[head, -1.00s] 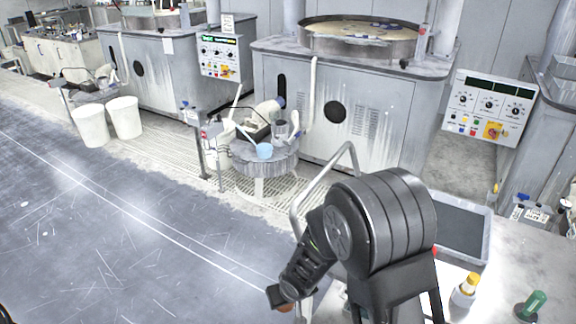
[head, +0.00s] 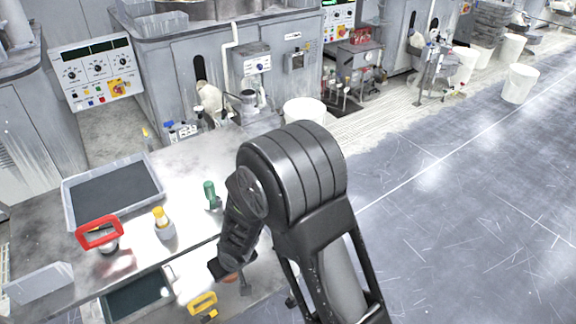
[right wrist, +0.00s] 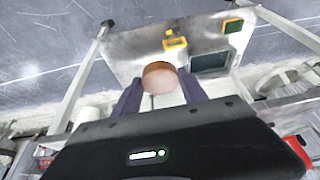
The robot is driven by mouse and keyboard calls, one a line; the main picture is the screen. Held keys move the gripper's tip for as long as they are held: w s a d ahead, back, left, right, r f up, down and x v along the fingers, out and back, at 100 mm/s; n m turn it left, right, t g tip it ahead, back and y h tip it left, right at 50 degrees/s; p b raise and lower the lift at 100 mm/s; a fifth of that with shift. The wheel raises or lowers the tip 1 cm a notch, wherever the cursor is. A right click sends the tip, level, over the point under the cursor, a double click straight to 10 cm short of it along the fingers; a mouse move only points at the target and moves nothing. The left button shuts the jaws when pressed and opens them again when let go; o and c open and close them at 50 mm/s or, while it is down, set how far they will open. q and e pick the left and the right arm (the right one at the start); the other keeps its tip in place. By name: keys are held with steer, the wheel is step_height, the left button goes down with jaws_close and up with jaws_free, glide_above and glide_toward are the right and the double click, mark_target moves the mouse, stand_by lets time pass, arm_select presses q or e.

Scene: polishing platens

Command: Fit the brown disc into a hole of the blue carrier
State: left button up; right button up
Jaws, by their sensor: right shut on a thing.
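My right gripper (head: 226,272) is low in the middle of the head view, above the workbench. In the right wrist view its two dark fingers (right wrist: 160,88) are shut on the brown disc (right wrist: 160,76), one on each side. The disc has a brown edge and a paler pinkish face. The blue carrier is not in view. My left gripper is not in view.
The workbench (head: 190,192) carries a grey tray (head: 66,212) with a dark floor, a red-framed object (head: 100,232), a yellow-capped bottle (head: 163,224), a green-handled item (head: 211,195) and a yellow object (head: 203,304). Grey machines stand behind. Open floor (head: 450,200) lies at right.

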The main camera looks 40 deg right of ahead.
steer(key=shift+s+d, duration=0.1)
steer(key=shift+d, duration=0.2)
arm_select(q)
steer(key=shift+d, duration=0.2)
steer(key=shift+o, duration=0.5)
